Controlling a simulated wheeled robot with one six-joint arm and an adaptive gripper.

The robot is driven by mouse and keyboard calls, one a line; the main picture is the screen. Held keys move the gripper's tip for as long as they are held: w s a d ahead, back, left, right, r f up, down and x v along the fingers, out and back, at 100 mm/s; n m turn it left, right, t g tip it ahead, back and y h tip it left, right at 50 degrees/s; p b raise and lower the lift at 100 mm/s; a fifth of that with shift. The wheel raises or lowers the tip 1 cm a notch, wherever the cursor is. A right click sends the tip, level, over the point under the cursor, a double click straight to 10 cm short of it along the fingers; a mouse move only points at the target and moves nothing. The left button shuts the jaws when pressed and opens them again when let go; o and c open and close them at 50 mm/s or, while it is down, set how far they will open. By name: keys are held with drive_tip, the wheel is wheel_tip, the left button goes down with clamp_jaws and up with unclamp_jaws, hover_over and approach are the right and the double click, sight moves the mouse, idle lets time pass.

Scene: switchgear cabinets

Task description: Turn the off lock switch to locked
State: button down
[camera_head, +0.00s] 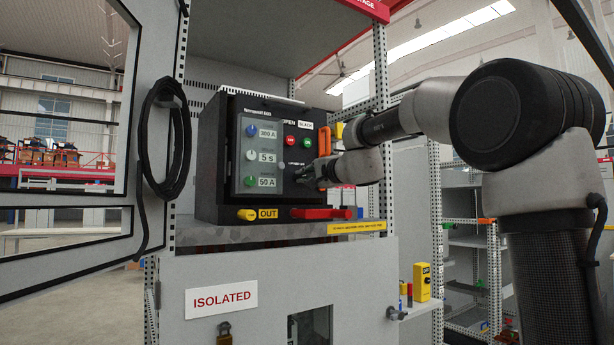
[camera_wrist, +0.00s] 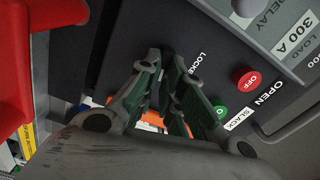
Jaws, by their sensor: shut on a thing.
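The black breaker unit (camera_head: 213,165) stands on a shelf in the open cabinet. The off lock switch is on its front, below the red and green buttons, and my gripper hides it. Part of its label (camera_wrist: 198,65), reading "LOCKE", shows beside the fingers in the wrist view. My gripper (camera_head: 305,174) reaches in from the right. In the wrist view its fingertips (camera_wrist: 166,62) are close together at the panel, shut on the switch. The switch's angle cannot be seen.
A red OFF button (camera_wrist: 250,82) and a green button (camera_wrist: 220,112) lie close to the fingers. An orange handle (camera_head: 324,141) is on the unit's right side. A red bar (camera_head: 320,213) runs below the front. The open cabinet door (camera_head: 70,266) is at left.

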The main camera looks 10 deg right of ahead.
drive_tip(key=shift+f+m, duration=0.2)
drive_tip(key=shift+m, duration=1)
drive_tip(key=c, duration=1.6)
unclamp_jaws()
drive_tip(key=shift+o, duration=0.2)
drive_tip(key=shift+d, duration=0.1)
drive_tip(key=v, duration=1.2)
